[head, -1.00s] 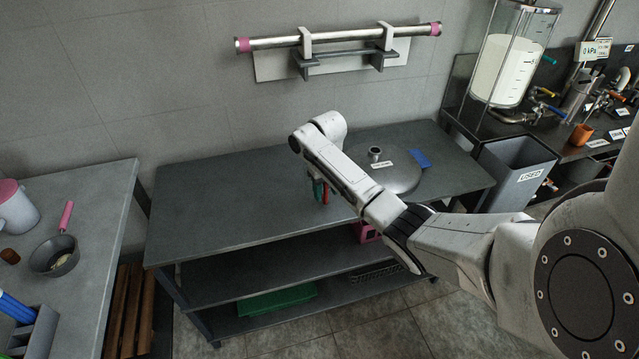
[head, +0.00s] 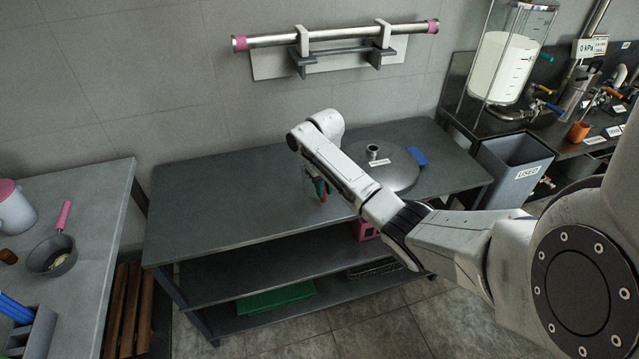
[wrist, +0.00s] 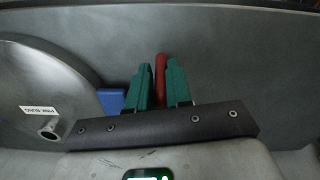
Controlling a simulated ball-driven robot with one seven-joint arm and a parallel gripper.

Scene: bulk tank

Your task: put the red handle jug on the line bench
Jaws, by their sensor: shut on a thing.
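My gripper (head: 320,188) is over the middle grey bench (head: 215,205), with its green fingers pointing down. In the wrist view the two green fingers (wrist: 161,88) are shut on a red upright bar, the red handle of the jug (wrist: 160,68). A sliver of the red handle (head: 324,197) also shows beside the fingers in the head view. The jug's body cannot be clearly made out, and my arm covers part of that spot. I cannot tell whether the jug touches the bench top. No label marks any bench as the line bench.
A round metal lid (head: 385,160) and a blue item (head: 418,156) lie on the bench's right part; its left part is clear. A left table (head: 95,215) holds a pan (head: 52,256). A grey USED bin (head: 517,165) stands at right.

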